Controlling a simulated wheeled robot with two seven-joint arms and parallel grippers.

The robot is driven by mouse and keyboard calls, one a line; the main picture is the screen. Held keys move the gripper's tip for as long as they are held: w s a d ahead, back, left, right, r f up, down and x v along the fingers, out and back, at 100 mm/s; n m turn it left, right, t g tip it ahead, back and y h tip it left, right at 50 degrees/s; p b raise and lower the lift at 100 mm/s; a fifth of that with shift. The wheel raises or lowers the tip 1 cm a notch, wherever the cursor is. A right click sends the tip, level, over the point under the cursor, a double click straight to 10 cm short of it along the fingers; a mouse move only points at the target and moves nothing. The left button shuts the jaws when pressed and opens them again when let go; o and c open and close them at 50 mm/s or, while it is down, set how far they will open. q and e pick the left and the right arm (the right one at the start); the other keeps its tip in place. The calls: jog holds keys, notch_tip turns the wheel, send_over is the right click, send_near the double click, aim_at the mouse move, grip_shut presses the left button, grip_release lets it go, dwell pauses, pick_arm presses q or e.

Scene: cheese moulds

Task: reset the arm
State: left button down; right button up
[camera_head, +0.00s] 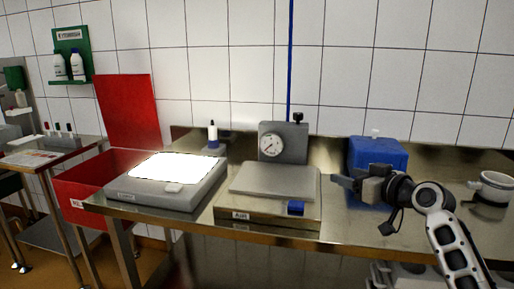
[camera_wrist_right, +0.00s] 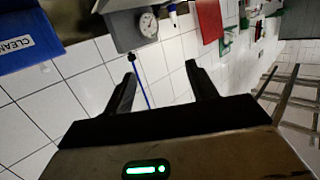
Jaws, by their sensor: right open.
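My right gripper (camera_head: 350,184) is raised over the steel table in front of the blue box, at the end of my right arm, which comes in from the lower right. In the right wrist view its two fingers (camera_wrist_right: 160,88) stand apart with nothing between them. They point toward the tiled wall. My left gripper does not show in either view.
The steel table (camera_head: 340,232) bears a light box (camera_head: 125,190), a scale with a dial (camera_head: 269,146), a blue box (camera_head: 383,150) and a white cup (camera_head: 494,188). A red bin (camera_head: 75,190) stands at left. The wrist view shows a ladder-like frame (camera_wrist_right: 300,92).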

jog(key=s+a+f+m+g+h, duration=0.1)
jog(key=s+a+f, duration=0.1)
jog(key=s+f, duration=0.45)
jog(key=s+a+f+h+b, duration=0.15)
jog(key=s+f, duration=0.25)
jog(key=f, duration=0.6)
jog(key=s+a+f+m+g, duration=0.1)
jog(key=s+a+f, duration=0.1)
jog(key=s+f, duration=0.45)
jog(key=s+a+f, duration=0.1)
jog(key=s+f, duration=0.1)
jog(key=s, duration=0.4)
jog(key=s+a+f+h, duration=0.1)
jog(key=s+f, duration=0.2)
jog(key=s, duration=0.3)
jog(key=s+a+f+m+g, duration=0.1)
jog(key=s+f, duration=0.2)
jog(key=s, duration=0.3)
jog(key=shift+s+f+h+b, duration=0.2)
jog(key=shift+s+h+b, duration=0.15)
